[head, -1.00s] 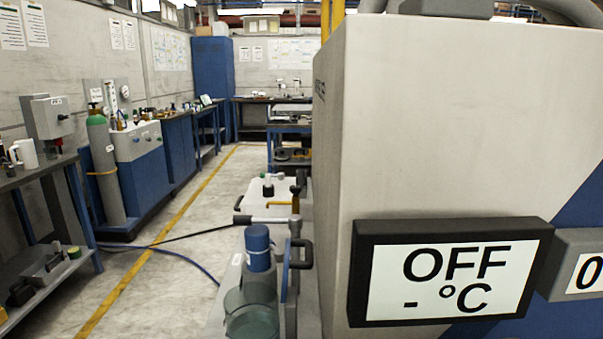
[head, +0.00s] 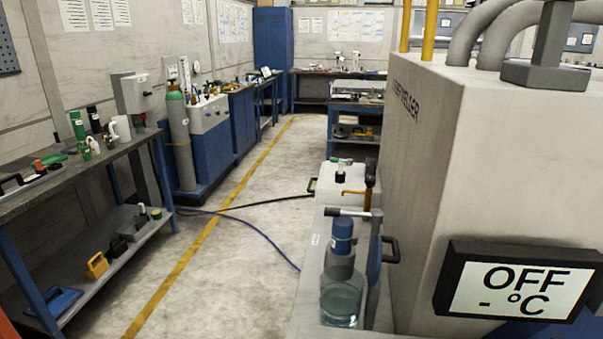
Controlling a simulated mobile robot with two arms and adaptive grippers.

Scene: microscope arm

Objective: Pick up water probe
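I cannot tell for sure which thing is the water probe. A clear bottle (head: 342,293) with bluish liquid and a blue cap (head: 342,235) stands upright on a light grey bench (head: 310,300) at the lower middle of the head view. A small dark-capped item (head: 340,172) and an orange-brown tap-like piece (head: 353,192) are farther back. Neither of my grippers is in view.
A large grey machine (head: 480,150) with an "OFF - °C" display (head: 515,290) fills the right side. A workbench (head: 75,185) with several tools runs along the left. The concrete floor (head: 240,265) between them is mostly open, with hoses across it.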

